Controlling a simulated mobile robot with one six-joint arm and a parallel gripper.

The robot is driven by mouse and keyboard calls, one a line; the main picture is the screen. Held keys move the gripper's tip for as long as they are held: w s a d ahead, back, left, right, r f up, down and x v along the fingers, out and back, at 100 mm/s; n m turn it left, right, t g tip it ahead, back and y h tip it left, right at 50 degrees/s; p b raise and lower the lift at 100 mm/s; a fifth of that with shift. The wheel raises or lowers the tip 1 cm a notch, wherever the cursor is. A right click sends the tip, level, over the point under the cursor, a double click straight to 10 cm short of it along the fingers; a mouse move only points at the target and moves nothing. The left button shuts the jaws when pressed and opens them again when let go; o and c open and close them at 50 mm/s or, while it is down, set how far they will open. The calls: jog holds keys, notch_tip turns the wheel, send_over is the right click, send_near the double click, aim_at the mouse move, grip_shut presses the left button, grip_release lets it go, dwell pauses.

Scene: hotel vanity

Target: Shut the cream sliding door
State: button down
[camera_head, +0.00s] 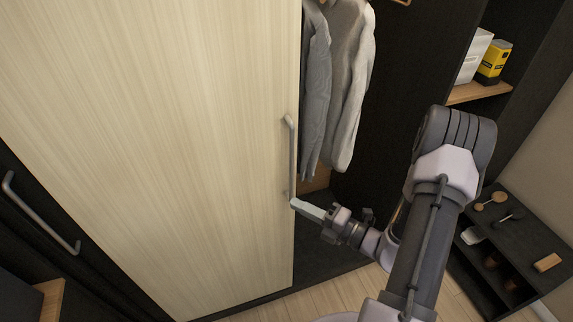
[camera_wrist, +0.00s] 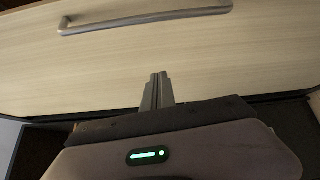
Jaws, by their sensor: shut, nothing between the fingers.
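The cream sliding door (camera_head: 170,130) fills the left and middle of the head view. The wardrobe stands open to the right of its edge. A grey vertical bar handle (camera_head: 291,155) is fixed near the door's right edge; it also shows across the top of the wrist view (camera_wrist: 145,19). My gripper (camera_head: 294,203) is shut and empty, with its fingertips at the lower end of the handle near the door edge. In the wrist view its closed fingers (camera_wrist: 158,80) point toward the cream door face (camera_wrist: 100,70). I cannot tell whether the fingertips touch the door or handle.
Grey and light garments (camera_head: 345,80) hang in the open part. A wooden shelf (camera_head: 478,92) with a white box and a yellow box (camera_head: 494,62) is at upper right. A dark rack (camera_head: 510,250) with brushes and shoes stands at right. A second handle (camera_head: 40,213) is on the dark panel at left.

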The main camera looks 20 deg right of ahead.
aim_at(292, 185)
jog(key=w+m, duration=0.1)
jog(key=w, duration=0.2)
jog(key=w+d+f+h, duration=0.1)
jog(key=w, duration=0.2)
jog(key=w+m+t+b, duration=0.1)
jog(key=w, duration=0.2)
jog(key=shift+w+d+f+m+h, duration=0.15)
jog(key=shift+d+f+m+h, duration=0.15)
jog(key=shift+d+f+h, duration=0.1)
